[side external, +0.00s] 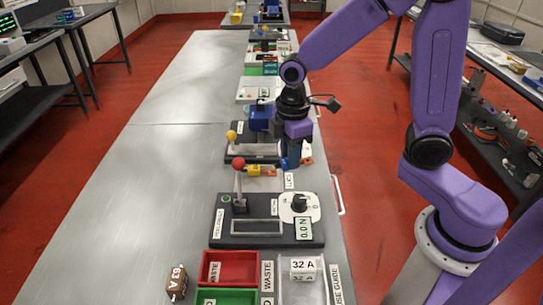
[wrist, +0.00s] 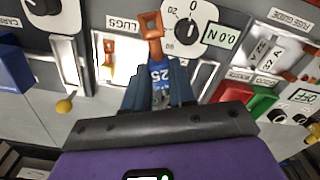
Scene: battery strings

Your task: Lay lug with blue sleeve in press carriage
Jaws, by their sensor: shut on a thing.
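My gripper (wrist: 160,92) is shut on the lug with blue sleeve (wrist: 157,73). Its copper end points up in the wrist view, away from the fingers, and the sleeve shows "25". In the side view my gripper (side external: 291,160) points down beside the white lug tray, with a bit of the blue sleeve (side external: 284,163) showing. A device with a yellow-knobbed lever (side external: 231,135), a blue block (side external: 260,116) and a pale slot stands just behind; in the wrist view its pale slot (wrist: 68,62) is left of the lug. I cannot tell for sure that it is the press carriage.
A lug with yellow sleeve (side external: 262,170) lies in the tray labelled LUGS. In front stands a tester with a red-knobbed lever (side external: 238,163), dial and display. Red (side external: 246,258) and green bins stand nearer the camera. The table's left side is clear.

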